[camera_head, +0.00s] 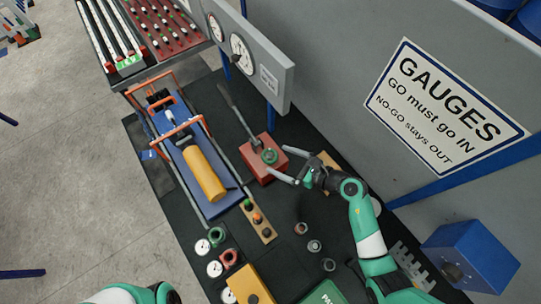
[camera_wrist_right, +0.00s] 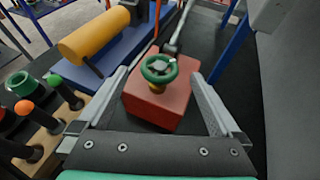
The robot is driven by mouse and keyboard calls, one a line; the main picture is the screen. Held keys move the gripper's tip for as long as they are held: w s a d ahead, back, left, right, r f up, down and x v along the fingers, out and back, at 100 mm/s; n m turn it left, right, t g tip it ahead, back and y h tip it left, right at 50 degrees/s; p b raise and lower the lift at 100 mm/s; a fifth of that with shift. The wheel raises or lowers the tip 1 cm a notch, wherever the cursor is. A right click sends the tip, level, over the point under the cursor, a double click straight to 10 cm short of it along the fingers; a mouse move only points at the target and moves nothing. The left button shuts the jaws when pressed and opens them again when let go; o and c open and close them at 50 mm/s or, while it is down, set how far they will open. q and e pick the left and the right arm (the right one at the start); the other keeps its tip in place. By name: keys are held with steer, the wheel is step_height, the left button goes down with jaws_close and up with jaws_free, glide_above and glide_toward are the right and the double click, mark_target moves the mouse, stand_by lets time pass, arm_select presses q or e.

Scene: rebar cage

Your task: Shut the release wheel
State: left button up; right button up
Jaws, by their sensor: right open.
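The release wheel (camera_head: 269,156) is a small green handwheel on top of a red block (camera_head: 258,166), with a long grey lever beside it. In the right wrist view the wheel (camera_wrist_right: 159,68) is centred between my fingers, further out, above the red block (camera_wrist_right: 158,106). My right gripper (camera_head: 277,161) is open, with its fingers pointing left at the block. It looks close to the wheel and holds nothing; whether a finger touches the wheel or block I cannot tell. My left gripper is out of view; only a green part of mine shows at the bottom left.
A blue press bed (camera_head: 215,204) with a yellow cylinder (camera_head: 204,174) lies left of the block. A wooden strip (camera_head: 258,222) with coloured knobs stands in front. A grey gauge panel (camera_head: 258,62) rises behind. Small round parts lie on the black mat.

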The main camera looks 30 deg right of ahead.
mark_target(271, 156)
steer(key=b+x, duration=0.1)
steer(key=x, duration=0.4)
